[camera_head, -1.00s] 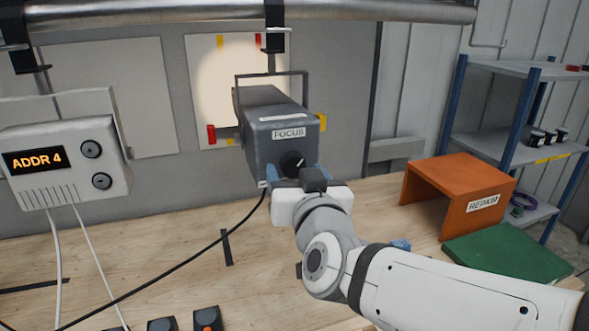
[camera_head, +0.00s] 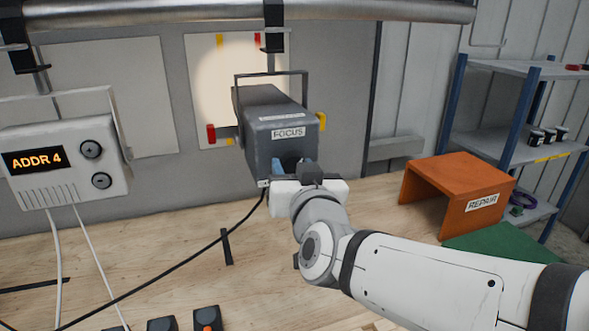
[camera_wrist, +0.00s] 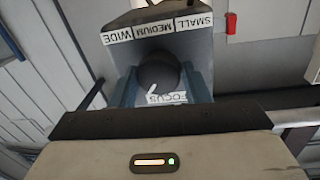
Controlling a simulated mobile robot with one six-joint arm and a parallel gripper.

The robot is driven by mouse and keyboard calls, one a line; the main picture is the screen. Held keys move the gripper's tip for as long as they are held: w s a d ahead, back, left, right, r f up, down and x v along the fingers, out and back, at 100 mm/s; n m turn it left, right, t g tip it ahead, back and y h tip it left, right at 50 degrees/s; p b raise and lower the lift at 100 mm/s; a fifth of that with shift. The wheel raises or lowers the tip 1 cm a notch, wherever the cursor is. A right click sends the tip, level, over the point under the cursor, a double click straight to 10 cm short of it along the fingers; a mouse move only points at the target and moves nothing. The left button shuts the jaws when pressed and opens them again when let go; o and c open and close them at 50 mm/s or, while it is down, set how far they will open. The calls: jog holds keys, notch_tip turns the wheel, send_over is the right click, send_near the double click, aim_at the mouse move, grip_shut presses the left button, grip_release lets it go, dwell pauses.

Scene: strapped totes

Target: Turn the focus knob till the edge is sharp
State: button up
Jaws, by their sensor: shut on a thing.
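The grey spotlight (camera_head: 272,130) with its FOCUS label (camera_head: 288,134) hangs from the overhead pipe by a bracket. In the wrist view the dark round focus knob (camera_wrist: 158,72) with a white pointer mark sits between the blue fingers of my gripper (camera_wrist: 160,88), which is shut on it. In the head view my gripper (camera_head: 292,168) is at the spotlight's rear face and the knob is hidden behind it. A round pale light patch (camera_head: 222,82) falls on the white panel (camera_head: 198,128) behind; its edge looks slightly soft.
A control box (camera_head: 62,165) reading ADDR 4 hangs at left. A black cable (camera_head: 170,268) runs across the wooden bench (camera_head: 180,235). An orange REPAIR stand (camera_head: 452,185), a green mat (camera_head: 500,243) and a shelf rack (camera_head: 520,140) are at right. WIDE, MEDIUM and SMALL labels (camera_wrist: 158,29) show on the spotlight.

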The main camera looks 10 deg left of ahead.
jog(key=shift+f+m+b, duration=0.25)
jog(key=shift+m+b, duration=0.25)
jog(key=shift+b, duration=0.25)
jog(key=shift+c, duration=0.3)
jog(key=m, duration=0.1)
jog(key=m+b, duration=0.1)
jog(key=m, duration=0.1)
jog(key=shift+r+g, duration=0.2)
jog(key=shift+g, duration=0.1)
jog(key=o, duration=1)
jog(key=shift+c, duration=0.2)
jog(key=p+v, duration=0.1)
jog(key=v, duration=0.6)
jog(key=shift+s+d, duration=0.2)
jog(key=shift+s, duration=0.15)
